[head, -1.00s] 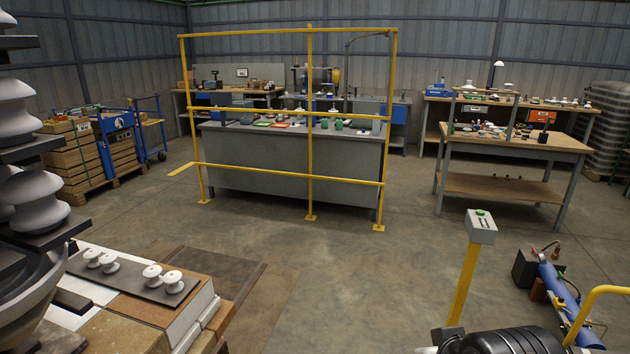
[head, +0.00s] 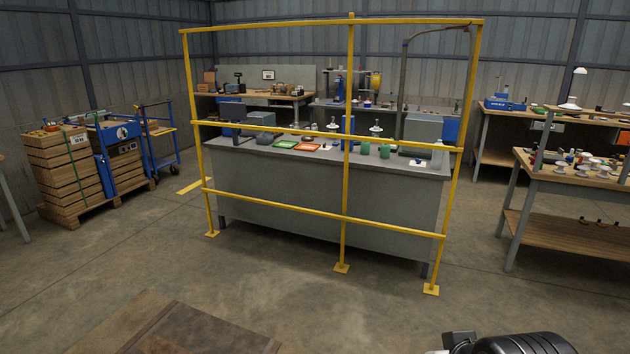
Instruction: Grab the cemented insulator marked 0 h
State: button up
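No marking 0 h can be read on anything. Small white pieces with metal tops, possibly insulators, stand on the grey bench (head: 300,200) behind the yellow rail frame. One piece (head: 376,130) is right of the rail's middle post, and another (head: 332,127) is just left of it. Several small white insulator-like pieces (head: 584,166) also stand on the wooden bench (head: 560,187) at the right. All are too small to tell which are cemented.
The yellow rail frame (head: 343,212) stands before the grey bench. That bench also holds a green tray (head: 286,145), a red tray (head: 307,147) and green cups (head: 384,151). Stacked crates (head: 65,175) stand left. The middle floor (head: 290,290) is clear; a brown platform (head: 190,330) lies low in front.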

aim_at(332, 127)
jog(key=i, duration=2.45)
jog(key=i+j+z, duration=0.15)
jog(key=i, duration=0.45)
jog(key=i+z, duration=0.15)
jog(key=i, duration=0.4)
jog(key=j, duration=0.1)
